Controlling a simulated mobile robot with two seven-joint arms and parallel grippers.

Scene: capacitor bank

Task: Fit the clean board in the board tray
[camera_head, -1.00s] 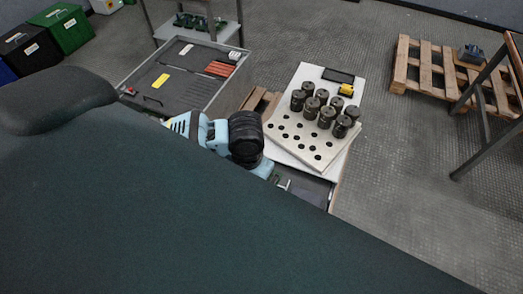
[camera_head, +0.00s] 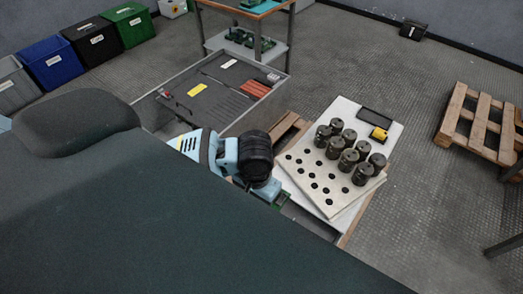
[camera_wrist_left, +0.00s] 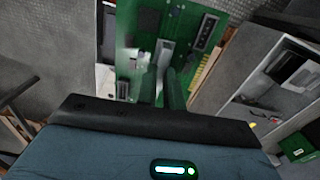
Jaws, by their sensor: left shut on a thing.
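My left gripper (camera_wrist_left: 162,88) is shut on a green circuit board (camera_wrist_left: 225,12), which stands up beyond the fingers in the left wrist view. The board carries grey and dark parts and a row of gold contacts along its right edge. In the head view my left wrist hangs over the near left side of the white worktop, and only a green sliver of the board (camera_head: 284,199) shows past it. The gripper's fingertips are hidden there. I cannot tell for certain which tray is the board tray. My right gripper is in neither view.
The white worktop (camera_head: 350,112) bears a holed plate (camera_head: 312,170) with several dark capacitors. A grey tray (camera_head: 283,84) with a dark insert stands behind left. A shelf (camera_head: 232,44) with green boards is farther back. Bins line the far left; a pallet (camera_head: 480,125) lies right.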

